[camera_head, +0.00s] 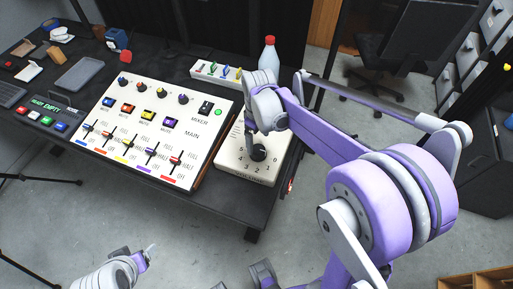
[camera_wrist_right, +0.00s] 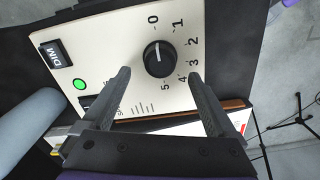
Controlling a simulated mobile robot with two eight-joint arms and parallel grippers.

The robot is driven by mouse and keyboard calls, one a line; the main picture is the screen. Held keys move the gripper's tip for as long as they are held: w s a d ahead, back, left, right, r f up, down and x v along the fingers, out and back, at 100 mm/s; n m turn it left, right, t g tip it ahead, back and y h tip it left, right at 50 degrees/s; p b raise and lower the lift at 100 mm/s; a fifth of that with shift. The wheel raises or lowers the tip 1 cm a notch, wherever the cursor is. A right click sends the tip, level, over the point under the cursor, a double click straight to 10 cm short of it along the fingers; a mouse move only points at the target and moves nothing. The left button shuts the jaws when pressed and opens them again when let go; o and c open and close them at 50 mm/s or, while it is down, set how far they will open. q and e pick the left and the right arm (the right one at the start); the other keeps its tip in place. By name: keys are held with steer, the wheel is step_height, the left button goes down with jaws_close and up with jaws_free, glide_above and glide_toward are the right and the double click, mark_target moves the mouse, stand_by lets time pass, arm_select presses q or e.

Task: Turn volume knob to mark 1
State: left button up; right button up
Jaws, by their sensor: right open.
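The round black volume knob (camera_head: 259,153) sits on a cream panel (camera_head: 231,166) with numbers around it, at the right end of the table. In the right wrist view the knob (camera_wrist_right: 158,59) lies just beyond and between my fingertips, with the marks 0 to 5 around it. Its small white line seems to point near 0. The mark 1 (camera_wrist_right: 178,24) is clear of the fingers. My right gripper (camera_wrist_right: 159,74) is open, a finger on either side, with no contact visible. My left gripper (camera_head: 148,252) is low at the lower left, away from the table; its opening is unclear.
A mixer panel (camera_head: 184,137) with sliders and coloured knobs is left of the volume panel. The wrist view shows a DIM button (camera_wrist_right: 50,54) and a green light (camera_wrist_right: 80,84) near the knob. A bottle (camera_head: 269,54) stands behind my right arm.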

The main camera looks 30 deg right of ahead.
mark_target(258, 149)
step_height(258, 149, down, 5)
steer(key=shift+f, duration=0.2)
steer(key=c, duration=1.4)
